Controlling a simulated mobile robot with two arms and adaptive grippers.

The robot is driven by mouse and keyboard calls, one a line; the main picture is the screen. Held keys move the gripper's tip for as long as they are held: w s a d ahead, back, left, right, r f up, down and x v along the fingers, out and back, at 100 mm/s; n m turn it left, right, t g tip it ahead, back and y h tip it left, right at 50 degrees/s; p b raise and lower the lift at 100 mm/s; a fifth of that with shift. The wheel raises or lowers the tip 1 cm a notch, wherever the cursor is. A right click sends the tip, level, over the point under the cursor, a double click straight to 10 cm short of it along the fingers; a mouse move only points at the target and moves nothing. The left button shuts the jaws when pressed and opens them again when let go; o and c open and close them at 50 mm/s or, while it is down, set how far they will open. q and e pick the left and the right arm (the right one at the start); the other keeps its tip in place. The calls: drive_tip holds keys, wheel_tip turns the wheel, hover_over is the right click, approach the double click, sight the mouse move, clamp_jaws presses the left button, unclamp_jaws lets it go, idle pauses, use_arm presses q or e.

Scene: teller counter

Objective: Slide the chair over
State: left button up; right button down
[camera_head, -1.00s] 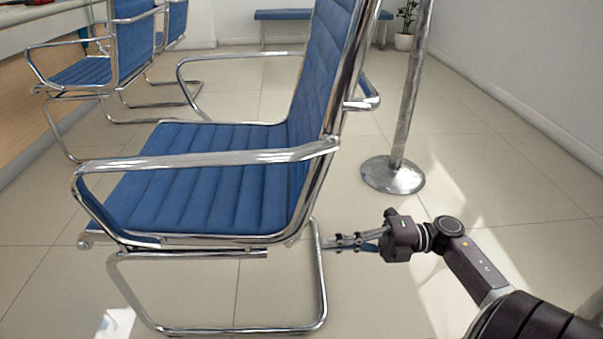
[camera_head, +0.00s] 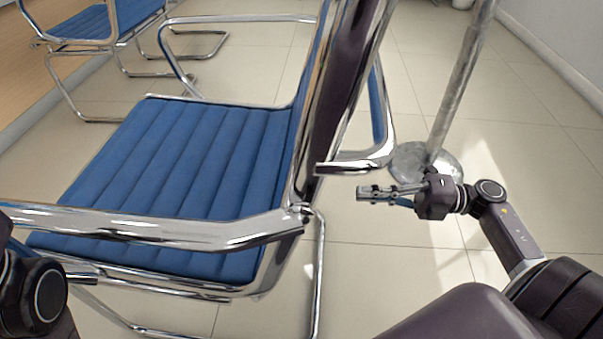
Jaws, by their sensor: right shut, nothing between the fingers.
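The blue chair (camera_head: 170,150) with chrome armrests and frame stands close in front of me, its seat toward the left and its backrest on the right side. My right gripper (camera_head: 362,194) is shut and empty. In the picture it lies to the right of the backrest, with a gap between its fingertips and the chair frame. Part of my left arm shows at the lower left, by the near armrest; its gripper is out of view. The lower parts of the chair are partly cut off by the bottom edge.
A metal post (camera_head: 462,85) on a round base (camera_head: 410,160) stands just behind my right gripper. Other blue chairs (camera_head: 80,22) stand at the upper left by a wooden counter front (camera_head: 20,65). Tiled floor (camera_head: 540,160) is clear at the right, up to the wall.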

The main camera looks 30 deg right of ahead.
drive_tip(key=p+x, duration=0.1)
drive_tip(key=x, duration=1.2)
drive_tip(key=shift+a, duration=0.2)
